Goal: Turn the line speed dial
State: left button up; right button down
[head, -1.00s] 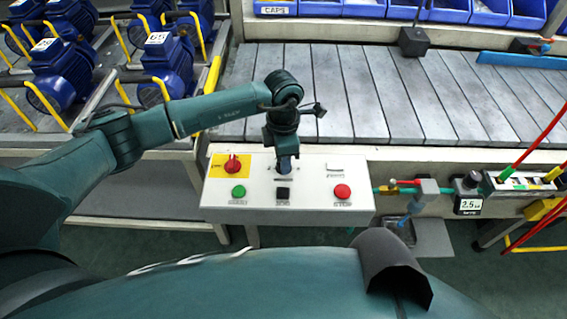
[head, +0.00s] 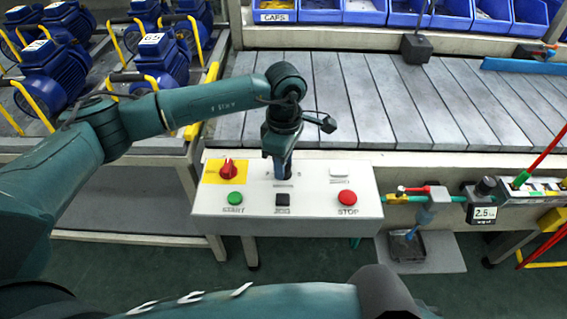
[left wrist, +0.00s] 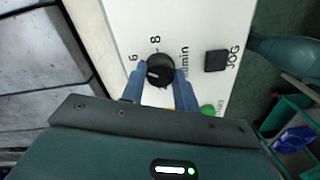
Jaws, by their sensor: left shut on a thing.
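The line speed dial (left wrist: 160,71) is a round black knob with a white mark on the white control panel (left wrist: 120,20). In the left wrist view the mark points left, a little below the printed 6; an 8 is printed above the knob. My left gripper (left wrist: 155,88) has its two blue fingers on either side of the knob, shut on it. In the head view the left gripper (head: 284,168) points down at the middle of the panel (head: 225,207), and it mostly hides the dial. My right gripper is not in view.
On the panel are a red switch (head: 228,169), a green START button (head: 235,198), a black JOG button (head: 282,198) and a red STOP button (head: 347,198). The slatted conveyor (head: 380,100) lies behind. Blue motors (head: 163,57) stand at left.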

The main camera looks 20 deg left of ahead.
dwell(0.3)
pick_arm(q)
jog(key=o, duration=1)
jog(key=shift+c, duration=0.2)
notch_tip(320, 180, up, 13)
jog(key=shift+w+r, duration=0.15)
jog(key=shift+w, duration=0.05)
